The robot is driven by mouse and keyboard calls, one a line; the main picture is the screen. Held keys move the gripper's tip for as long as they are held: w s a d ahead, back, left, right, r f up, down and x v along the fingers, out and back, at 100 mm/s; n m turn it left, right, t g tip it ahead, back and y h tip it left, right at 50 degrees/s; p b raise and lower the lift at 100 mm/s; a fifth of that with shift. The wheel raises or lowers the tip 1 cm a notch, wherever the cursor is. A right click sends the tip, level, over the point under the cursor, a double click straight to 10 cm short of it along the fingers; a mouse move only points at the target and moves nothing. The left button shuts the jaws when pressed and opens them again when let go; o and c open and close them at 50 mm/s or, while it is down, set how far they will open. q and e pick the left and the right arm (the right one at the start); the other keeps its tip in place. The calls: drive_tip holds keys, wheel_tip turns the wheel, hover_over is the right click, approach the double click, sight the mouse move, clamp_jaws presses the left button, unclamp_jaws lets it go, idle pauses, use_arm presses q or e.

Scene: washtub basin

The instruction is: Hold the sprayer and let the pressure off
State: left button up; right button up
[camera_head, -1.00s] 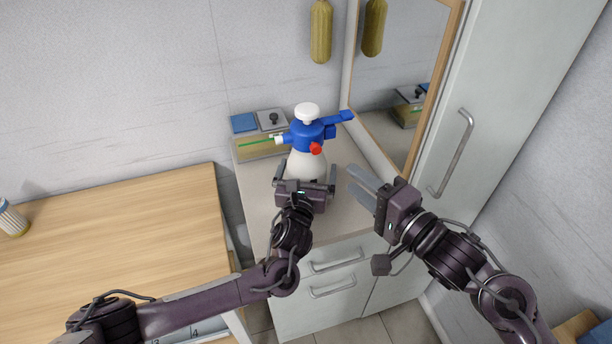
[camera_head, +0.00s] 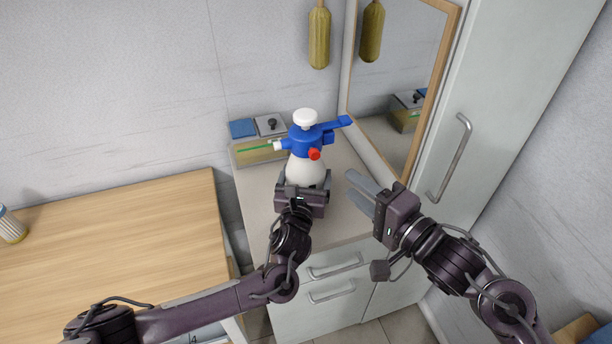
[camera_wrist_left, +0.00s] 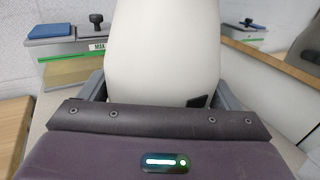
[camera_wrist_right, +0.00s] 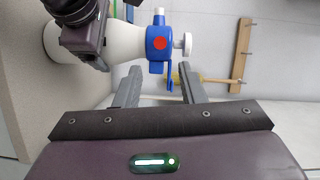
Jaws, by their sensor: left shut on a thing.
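The sprayer (camera_head: 305,170) stands upright on the narrow counter, with a white body, blue head, white top knob (camera_head: 305,118) and red round part (camera_head: 314,154). Its body fills the left wrist view (camera_wrist_left: 165,50). My left gripper (camera_head: 304,184) is shut on the sprayer's white body, a finger on each side. My right gripper (camera_head: 362,191) is open and empty, to the right of the sprayer and apart from it. In the right wrist view the blue head (camera_wrist_right: 158,43) and red part (camera_wrist_right: 160,43) show beyond the open fingers (camera_wrist_right: 158,88).
A mirror (camera_head: 402,90) and tall cabinet (camera_head: 500,110) bound the right side. A wooden table (camera_head: 120,240) lies to the left.

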drive_tip(key=shift+c, duration=0.5)
drive_tip(key=shift+a, duration=0.1)
drive_tip(key=shift+c, duration=1.1)
drive_tip(key=a+r+n+g+y, duration=0.1)
drive_tip(key=a+r+n, duration=0.1)
drive_tip(key=a, duration=0.1)
drive_tip(key=a+r+n+g+y, duration=0.1)
drive_tip(key=a+r+n, duration=0.1)
drive_tip(key=a, duration=0.1)
drive_tip(key=a+r+n+g+y, duration=0.2)
drive_tip(key=a, duration=0.1)
drive_tip(key=shift+s, duration=0.4)
clamp_jaws()
drive_tip(key=s+a+r+n+g, duration=0.3)
drive_tip(key=a+n+g, duration=0.3)
drive_tip(key=a+n, duration=0.1)
drive_tip(key=w+d+r+n+h, duration=0.1)
drive_tip(key=w+d+r+h, duration=0.1)
drive_tip(key=d+h, duration=0.3)
drive_tip(key=w+d+r+n+t+h, duration=0.1)
drive_tip(key=w+d+r+h, duration=0.2)
drive_tip(key=d+h, duration=0.3)
drive_tip(key=d+r, duration=0.1)
drive_tip(key=d, duration=0.2)
drive_tip(key=shift+d+n, duration=0.2)
drive_tip(key=shift+n, duration=0.2)
drive_tip(key=shift+w, duration=0.1)
